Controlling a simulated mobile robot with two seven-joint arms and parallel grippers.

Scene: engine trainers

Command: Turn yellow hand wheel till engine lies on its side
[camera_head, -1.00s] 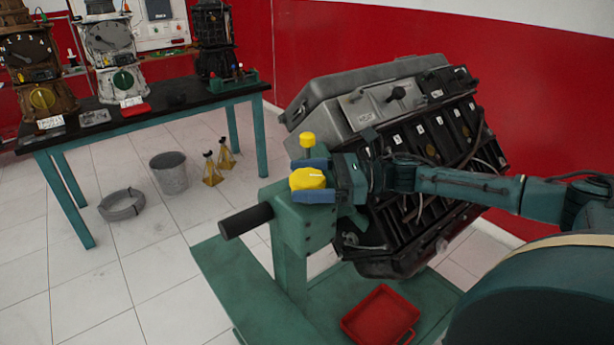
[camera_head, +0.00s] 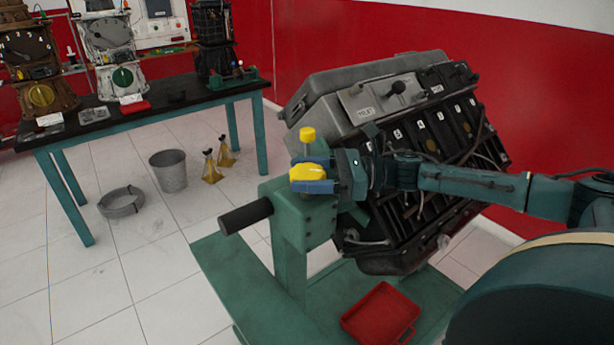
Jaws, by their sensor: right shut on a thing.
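The engine (camera_head: 366,104) is a grey and black block on a green stand (camera_head: 290,235). It is tilted, with its grey upper part towards the upper left and a black ribbed face towards me. The yellow hand wheel (camera_head: 307,173) is at the top of the stand's post, left of the engine. My right gripper (camera_head: 312,175) comes in from the right and is shut on the yellow hand wheel, with blue fingertips on its far and near sides. They hide part of the wheel. A smaller yellow knob (camera_head: 307,134) stands just beyond. My left gripper is out of view.
A red tray (camera_head: 381,313) lies on the stand's green base below the engine. A black handle (camera_head: 246,216) sticks out left from the post.

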